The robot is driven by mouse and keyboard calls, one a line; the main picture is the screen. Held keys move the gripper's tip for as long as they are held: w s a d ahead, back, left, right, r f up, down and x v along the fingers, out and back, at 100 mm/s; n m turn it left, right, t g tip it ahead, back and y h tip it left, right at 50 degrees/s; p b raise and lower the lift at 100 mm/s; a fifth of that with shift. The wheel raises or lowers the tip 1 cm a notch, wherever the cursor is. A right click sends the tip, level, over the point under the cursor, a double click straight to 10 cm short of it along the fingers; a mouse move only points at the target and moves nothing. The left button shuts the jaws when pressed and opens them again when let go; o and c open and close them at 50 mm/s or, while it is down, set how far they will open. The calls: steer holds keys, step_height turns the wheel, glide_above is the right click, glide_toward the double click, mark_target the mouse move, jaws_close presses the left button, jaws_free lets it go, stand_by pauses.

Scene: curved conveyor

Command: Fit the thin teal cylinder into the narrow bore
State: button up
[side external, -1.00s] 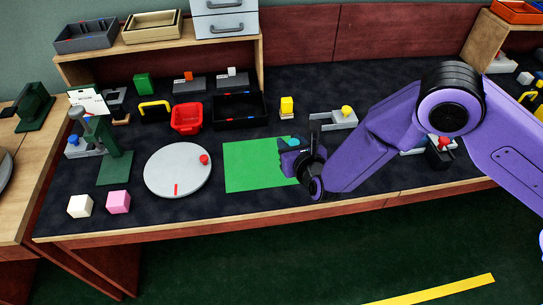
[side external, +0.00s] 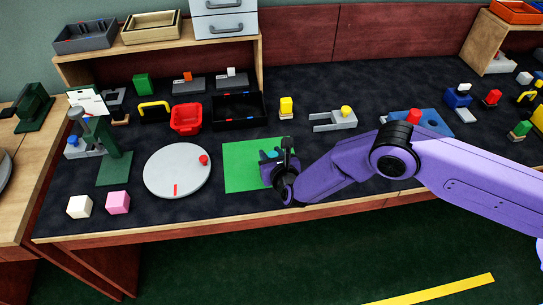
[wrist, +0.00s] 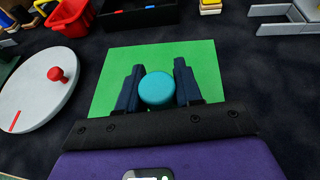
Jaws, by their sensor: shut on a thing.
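The teal cylinder (wrist: 157,89) stands between the two fingers of my gripper (wrist: 159,96), its round top facing the wrist camera. My gripper is shut on it, over the green mat (wrist: 205,62). In the side external view, my gripper (side external: 270,160) is at the right part of the green mat (side external: 240,177), and a bit of the teal cylinder (side external: 272,154) shows. I cannot tell whether its bottom touches the mat. A blue plate (side external: 400,119) lies at the right with a red piece on it and a round dark opening. I cannot tell whether this is the narrow bore.
A grey turntable (side external: 165,180) with a red knob is left of the mat. A grey fork-shaped fixture (side external: 335,121) with a yellow knob stands behind my arm. A red bin (side external: 187,118) and black tray (side external: 240,111) stand at the back. The front right table is partly hidden by my arm.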

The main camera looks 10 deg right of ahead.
steer(key=shift+f, duration=0.3)
steer(key=o, duration=1)
steer(key=shift+f, duration=0.1)
steer(key=shift+o, duration=0.2)
steer(key=shift+s+r, duration=0.1)
steer(key=shift+r, duration=0.15)
steer(key=v, duration=1.1)
steer(key=shift+s, duration=0.4)
steer(key=shift+d+r, duration=0.1)
